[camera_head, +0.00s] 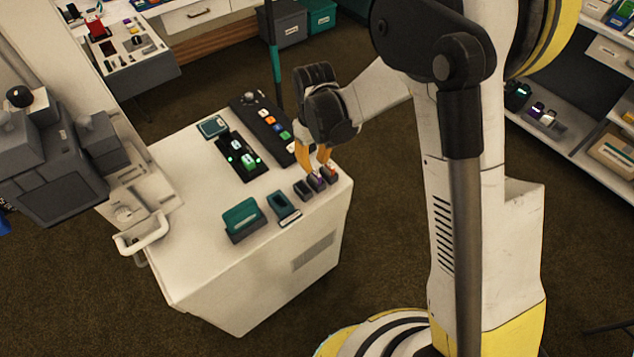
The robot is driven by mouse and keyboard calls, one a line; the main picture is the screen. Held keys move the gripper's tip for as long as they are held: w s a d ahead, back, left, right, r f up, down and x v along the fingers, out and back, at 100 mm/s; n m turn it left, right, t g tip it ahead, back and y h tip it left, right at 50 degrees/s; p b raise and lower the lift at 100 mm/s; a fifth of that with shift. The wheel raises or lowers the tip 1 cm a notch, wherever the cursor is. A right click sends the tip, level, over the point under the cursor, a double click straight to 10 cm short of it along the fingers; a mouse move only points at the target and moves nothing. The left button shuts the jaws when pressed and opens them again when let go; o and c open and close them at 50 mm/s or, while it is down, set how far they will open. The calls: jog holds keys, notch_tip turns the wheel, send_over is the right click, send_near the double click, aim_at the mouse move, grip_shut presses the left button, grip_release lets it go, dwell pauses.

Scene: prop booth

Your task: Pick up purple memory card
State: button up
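The purple memory card (316,183) is a small dark piece with a purple face, near the right edge of the white cart top (205,233). It stands in a short row between a dark grey piece (302,190) on its left and a dark piece with a reddish face (330,174) on its right. My gripper (315,168) points down just above and behind the purple card. Its two orange fingers are apart, with a gap between the tips. Whether a fingertip touches the card is too small to tell.
The cart also holds a teal block (242,218), a dark teal holder (283,207), a black unit with green lights (240,157) and a long black panel with coloured buttons (268,128). A grey machine (50,170) stands at the left. Shelves line the right.

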aim_at(316, 173)
jog(key=f+b, duration=0.1)
jog(key=f, duration=0.1)
jog(key=f+b, duration=0.1)
jog(key=f, duration=0.2)
jog(key=shift+d+f+b, duration=0.2)
jog(key=shift+f+b, duration=0.1)
jog(key=shift+r, duration=0.1)
jog(key=shift+c, duration=0.4)
grip_shut()
